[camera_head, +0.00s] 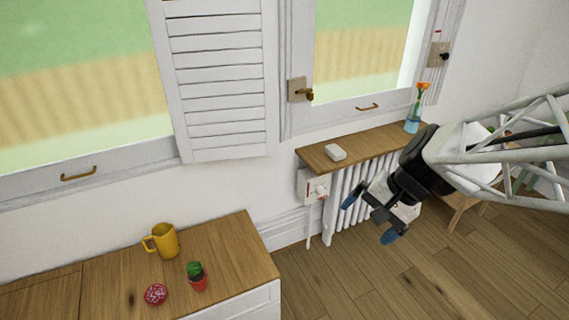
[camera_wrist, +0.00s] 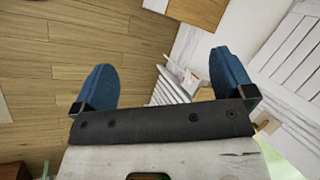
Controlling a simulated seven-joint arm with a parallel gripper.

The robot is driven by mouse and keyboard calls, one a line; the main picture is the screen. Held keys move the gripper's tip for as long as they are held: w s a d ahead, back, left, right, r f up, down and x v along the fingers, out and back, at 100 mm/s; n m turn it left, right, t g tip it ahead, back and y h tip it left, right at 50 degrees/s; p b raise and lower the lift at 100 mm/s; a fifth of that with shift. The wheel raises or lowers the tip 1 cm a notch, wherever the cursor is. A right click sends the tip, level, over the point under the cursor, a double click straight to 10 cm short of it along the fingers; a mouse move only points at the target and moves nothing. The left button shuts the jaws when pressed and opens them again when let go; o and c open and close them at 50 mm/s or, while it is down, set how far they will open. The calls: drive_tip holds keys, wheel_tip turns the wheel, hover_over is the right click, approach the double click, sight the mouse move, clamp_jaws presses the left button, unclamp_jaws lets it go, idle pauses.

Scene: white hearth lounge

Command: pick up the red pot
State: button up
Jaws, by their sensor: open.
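The red pot (camera_head: 199,284) holds a green cactus (camera_head: 194,270) and stands upright on the wooden cabinet top (camera_head: 236,247) at the lower left of the head view. My gripper (camera_head: 370,220) is open and empty. It hangs in the air in front of the radiator, well to the right of the pot and apart from it. In the wrist view my gripper (camera_wrist: 165,88) shows two blue fingertips spread wide with nothing between them. I cannot make out the pot in the wrist view.
A yellow mug (camera_head: 165,241) stands behind the pot, and a red patterned ball (camera_head: 155,294) lies left of it. A wooden shelf (camera_head: 318,160) over the radiator (camera_head: 345,190) bears a white box (camera_head: 335,152) and a flower vase (camera_head: 413,118). Open floor lies right of the cabinet.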

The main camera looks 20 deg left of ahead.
drive_tip(key=w+a+f+m+g+y, duration=0.15)
drive_tip(key=w+a+f, duration=0.3)
drive_tip(key=a, duration=0.45)
drive_tip(key=w+a+f+m+g+y, duration=0.1)
drive_tip(key=w+a+f+m+y, duration=0.15)
drive_tip(key=a+f, duration=0.45)
drive_tip(key=m+y, duration=0.4)
drive_tip(key=m, duration=0.3)
hover_over(203, 277)
drive_tip(key=w+d, duration=0.5)
drive_tip(key=d, duration=0.6)
wheel_tip(203, 277, down, 24)
drive_tip(key=s+a+f+m+t, duration=0.1)
drive_tip(key=a+f, duration=0.1)
drive_tip(key=f, duration=0.3)
drive_tip(key=s+a+f+m+t, duration=0.1)
drive_tip(key=s+a+f+m, duration=0.1)
drive_tip(key=f, duration=0.4)
drive_tip(key=s+a+f+m+t, duration=0.1)
drive_tip(key=s+a+f, duration=0.1)
drive_tip(key=f, duration=0.4)
drive_tip(key=shift+a+m, duration=0.15)
drive_tip(key=shift+m, duration=0.25)
drive_tip(key=shift+a, duration=0.1)
drive_tip(key=shift+x, duration=1.15)
